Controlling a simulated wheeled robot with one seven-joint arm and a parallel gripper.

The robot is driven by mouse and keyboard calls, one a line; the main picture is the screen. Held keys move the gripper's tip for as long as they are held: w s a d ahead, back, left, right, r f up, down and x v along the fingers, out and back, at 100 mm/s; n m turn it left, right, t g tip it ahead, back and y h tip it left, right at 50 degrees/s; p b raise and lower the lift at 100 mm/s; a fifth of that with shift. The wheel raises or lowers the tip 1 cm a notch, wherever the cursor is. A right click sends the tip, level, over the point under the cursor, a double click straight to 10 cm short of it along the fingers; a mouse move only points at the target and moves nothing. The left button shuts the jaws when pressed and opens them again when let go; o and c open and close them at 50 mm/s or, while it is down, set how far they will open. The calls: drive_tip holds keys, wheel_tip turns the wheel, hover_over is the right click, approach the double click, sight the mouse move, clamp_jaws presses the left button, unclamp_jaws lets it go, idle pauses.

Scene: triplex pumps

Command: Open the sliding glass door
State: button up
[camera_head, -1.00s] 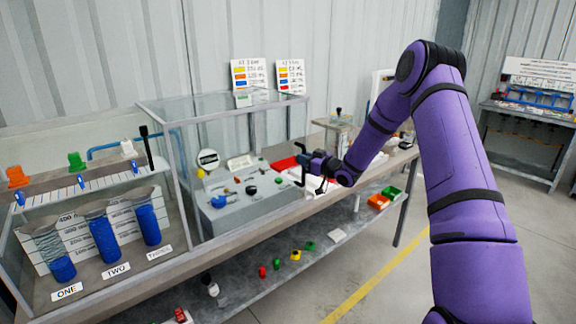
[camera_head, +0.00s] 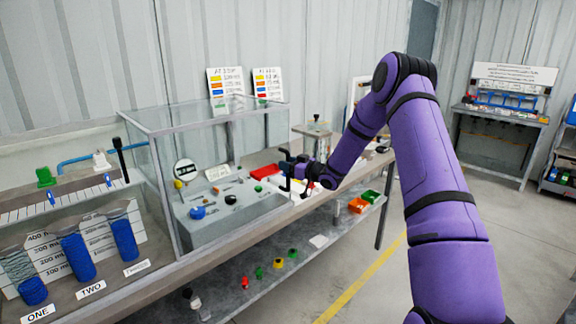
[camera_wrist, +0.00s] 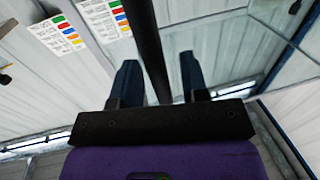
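The glass case (camera_head: 175,118) stands on the bench, with clear panels in a grey metal frame. A dark upright bar, which looks like the glass door's handle (camera_head: 284,168), is at the right end of the case front. My gripper (camera_head: 292,172) is at this bar. In the wrist view a black bar (camera_wrist: 150,45) runs between the two fingers of my gripper (camera_wrist: 158,78). The fingers are apart, with gaps visible on both sides of the bar. The door panel's edges are hard to make out in the clear glass.
Inside the case is a grey panel (camera_head: 240,208) with coloured knobs. Blue-filled cylinders (camera_head: 76,257) stand at the left, near a black upright rod (camera_head: 121,160). A lower shelf (camera_head: 262,288) holds small coloured parts and bins.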

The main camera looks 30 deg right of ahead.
drive_tip(key=v, duration=1)
drive_tip(key=shift+s+d, duration=0.15)
drive_tip(key=shift+s, duration=0.2)
drive_tip(key=s+a+r+m+g+h, duration=0.1)
drive_tip(key=s+a+r+g+h, duration=0.2)
drive_tip(key=r, duration=0.4)
drive_tip(key=s+a+r+m+h, duration=0.1)
drive_tip(key=s+a+r+h, duration=0.3)
drive_tip(key=r, duration=0.3)
drive_tip(key=s+a+r+m+g+h, duration=0.1)
drive_tip(key=s+a+r+g+h, duration=0.15)
drive_tip(key=s+r, duration=0.35)
drive_tip(key=s+a+r+m+g, duration=0.1)
drive_tip(key=s+a, duration=0.4)
drive_tip(key=s, duration=1)
drive_tip(key=s+a+r+m+g+y, duration=0.1)
drive_tip(key=s+a+g, duration=0.3)
drive_tip(key=s, duration=1.1)
drive_tip(key=shift+s+a, duration=0.25)
drive_tip(key=shift+a, duration=0.6)
